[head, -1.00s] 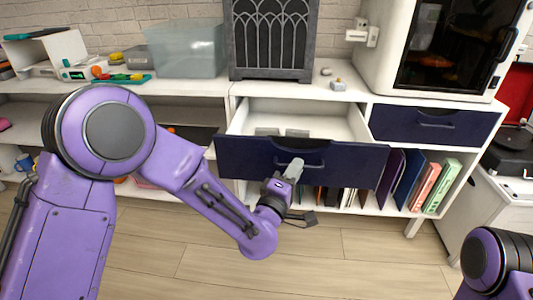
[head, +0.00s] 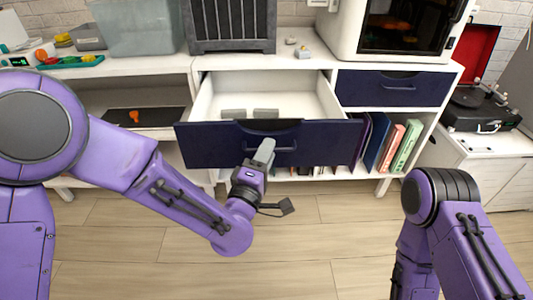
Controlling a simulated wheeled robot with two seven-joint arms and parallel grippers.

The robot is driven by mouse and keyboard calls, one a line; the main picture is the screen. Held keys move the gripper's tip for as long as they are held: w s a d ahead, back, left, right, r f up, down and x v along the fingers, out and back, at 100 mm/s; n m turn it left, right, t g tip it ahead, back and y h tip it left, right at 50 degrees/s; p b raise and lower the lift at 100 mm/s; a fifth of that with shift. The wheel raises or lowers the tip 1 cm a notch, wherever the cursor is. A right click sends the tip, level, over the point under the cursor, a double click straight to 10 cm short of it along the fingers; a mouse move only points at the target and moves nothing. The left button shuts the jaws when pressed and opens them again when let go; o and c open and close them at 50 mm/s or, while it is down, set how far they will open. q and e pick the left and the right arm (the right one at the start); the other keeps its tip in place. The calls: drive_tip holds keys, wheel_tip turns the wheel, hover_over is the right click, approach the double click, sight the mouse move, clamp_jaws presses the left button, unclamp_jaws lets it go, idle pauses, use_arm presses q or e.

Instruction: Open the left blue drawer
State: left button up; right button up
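The left blue drawer (head: 212,146) is pulled out of the white cabinet, and its white inside shows with two small grey blocks (head: 250,114) in it. Its dark handle (head: 284,148) is on the front panel. My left gripper (head: 265,150) is at the drawer front, beside or over the left part of the handle. The gap between its fingertips is hidden from this angle, so I cannot tell whether it grips the handle. My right arm (head: 445,225) is at the lower right; its gripper is not in view.
The right blue drawer (head: 390,88) is shut. Upright folders and books (head: 390,145) stand on the shelf below. The wooden floor (head: 290,240) in front is clear.

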use_arm(q)
drive_tip(key=v, duration=1)
drive_tip(key=shift+s, duration=0.25)
drive_tip(key=shift+a, duration=0.1)
